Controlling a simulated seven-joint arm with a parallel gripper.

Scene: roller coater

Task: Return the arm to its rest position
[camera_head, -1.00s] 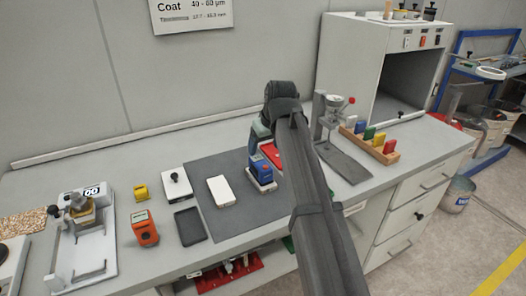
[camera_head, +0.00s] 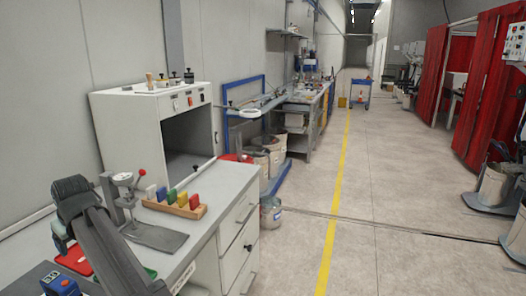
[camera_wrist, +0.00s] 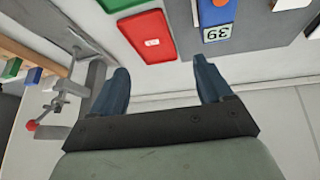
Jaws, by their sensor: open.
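In the wrist view my gripper (camera_wrist: 160,85) shows its two blue-grey fingers spread wide apart, with nothing between them. It is over the bench, near a red block (camera_wrist: 147,37) with a small white label and a blue device (camera_wrist: 217,18) marked 39. Neither is between the fingers. In the head view my dark arm (camera_head: 105,235) reaches over the bench (camera_head: 222,190) at the lower left and hides the gripper's fingers. The blue device also shows there (camera_head: 60,284), at the bottom left, with part of the red block (camera_head: 74,259) beside the arm.
A lever stand (camera_head: 128,205) stands on the bench close to my arm. A wooden rack (camera_head: 176,206) with several coloured blocks is beside it. A white open-fronted cabinet (camera_head: 130,125) stands behind. The floor aisle (camera_head: 410,200) at the right is clear.

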